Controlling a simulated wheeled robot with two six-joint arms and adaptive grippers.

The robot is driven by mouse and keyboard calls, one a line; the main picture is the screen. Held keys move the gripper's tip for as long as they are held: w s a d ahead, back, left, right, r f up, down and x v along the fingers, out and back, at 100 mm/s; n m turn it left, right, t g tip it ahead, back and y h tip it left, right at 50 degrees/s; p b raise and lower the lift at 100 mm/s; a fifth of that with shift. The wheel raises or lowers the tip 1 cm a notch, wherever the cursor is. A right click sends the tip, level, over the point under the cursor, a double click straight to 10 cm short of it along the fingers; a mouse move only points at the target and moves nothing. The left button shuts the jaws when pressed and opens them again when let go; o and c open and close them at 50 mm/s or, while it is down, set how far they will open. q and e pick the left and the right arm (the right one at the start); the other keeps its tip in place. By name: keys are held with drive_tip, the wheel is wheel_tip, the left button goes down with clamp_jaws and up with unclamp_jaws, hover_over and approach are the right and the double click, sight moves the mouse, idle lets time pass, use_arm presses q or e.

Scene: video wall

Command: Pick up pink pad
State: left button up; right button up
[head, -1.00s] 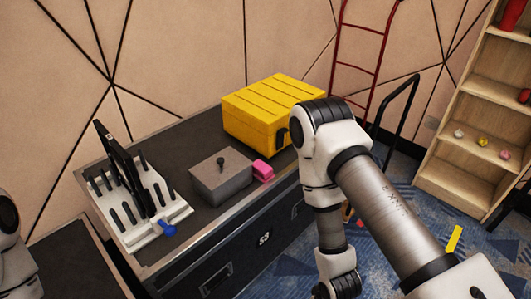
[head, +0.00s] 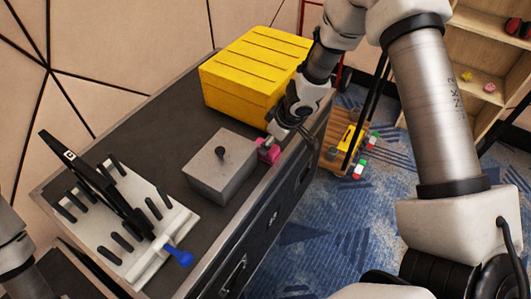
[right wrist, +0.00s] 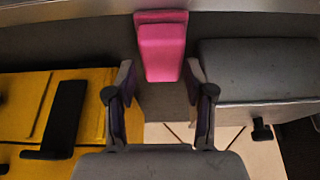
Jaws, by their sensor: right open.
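The pink pad (head: 267,152) lies on the dark cabinet top (head: 160,133) near its front edge, between the grey box and the yellow case. My right gripper (head: 272,135) is at the pad and partly covers it in the head view. In the right wrist view, the pink pad (right wrist: 162,50) appears just beyond the open, empty fingertips of my right gripper (right wrist: 160,76), roughly centred between them. I cannot tell whether they touch it. Only a part of my left arm shows at the left edge of the head view; its gripper is out of sight.
The grey box (head: 215,175) with a black knob stands close beside the pad. The yellow case (head: 250,75) stands behind it. A white rack (head: 125,235) with black pegs and a blue-handled tool (head: 178,256) is at the left. A wooden shelf (head: 490,60) is far right.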

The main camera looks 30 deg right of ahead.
use_arm(q)
drive_tip(key=shift+a+f+b, duration=0.1)
drive_tip(key=shift+f+b, duration=0.25)
drive_tip(key=shift+f, duration=0.5)
use_arm(e)
drive_tip(key=x, duration=0.2)
drive_tip(key=shift+a+f, duration=0.1)
drive_tip(key=shift+f, duration=0.3)
use_arm(q)
drive_tip(key=shift+r, duration=0.15)
use_arm(e)
drive_tip(key=shift+r, duration=0.1)
drive_tip(key=c, duration=0.8)
use_arm(q)
wheel_tip(320, 180, up, 16)
drive_tip(key=p, duration=1.6)
drive_tip(key=shift+r, duration=0.15)
use_arm(e)
wheel_tip(320, 180, up, 18)
